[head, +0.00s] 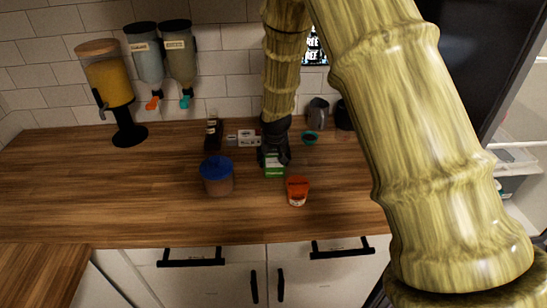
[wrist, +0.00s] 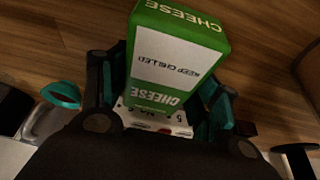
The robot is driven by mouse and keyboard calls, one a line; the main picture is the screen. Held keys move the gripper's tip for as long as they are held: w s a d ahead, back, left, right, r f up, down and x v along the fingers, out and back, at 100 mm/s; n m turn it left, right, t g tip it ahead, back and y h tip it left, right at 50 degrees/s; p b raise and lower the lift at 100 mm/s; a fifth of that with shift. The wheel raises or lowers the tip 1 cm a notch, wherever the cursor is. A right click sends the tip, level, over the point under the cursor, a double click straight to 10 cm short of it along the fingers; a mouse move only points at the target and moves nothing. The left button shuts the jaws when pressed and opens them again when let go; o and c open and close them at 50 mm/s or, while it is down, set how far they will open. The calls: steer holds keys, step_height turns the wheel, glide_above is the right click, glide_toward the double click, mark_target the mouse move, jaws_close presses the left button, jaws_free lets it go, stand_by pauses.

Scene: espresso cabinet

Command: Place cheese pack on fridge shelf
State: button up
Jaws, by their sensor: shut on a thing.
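The cheese pack (wrist: 172,60) is a green box with white panels and the word CHEESE on it. In the wrist view it sits between the two dark and teal fingers of my gripper (wrist: 165,95), which is shut on it. In the head view the green pack (head: 274,165) shows just below my gripper (head: 274,158), over the middle of the wooden counter. I cannot tell whether its base touches the counter. The fridge (head: 515,160) stands open at the right edge, with part of its shelf (head: 518,160) visible; my arm hides much of it.
A blue-lidded jar (head: 217,178) and a red pack (head: 297,191) stand in front of my gripper. Small white boxes (head: 246,138), a dark bottle (head: 213,132) and a teal bowl (head: 309,138) are behind it. A juice dispenser (head: 108,82) stands at left.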

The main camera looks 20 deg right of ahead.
steer(key=o, duration=0.7)
steer(key=shift+w+f, duration=0.1)
steer(key=shift+f, duration=0.15)
steer(key=o, duration=0.4)
steer(key=shift+o, duration=0.4)
steer(key=shift+r, duration=0.1)
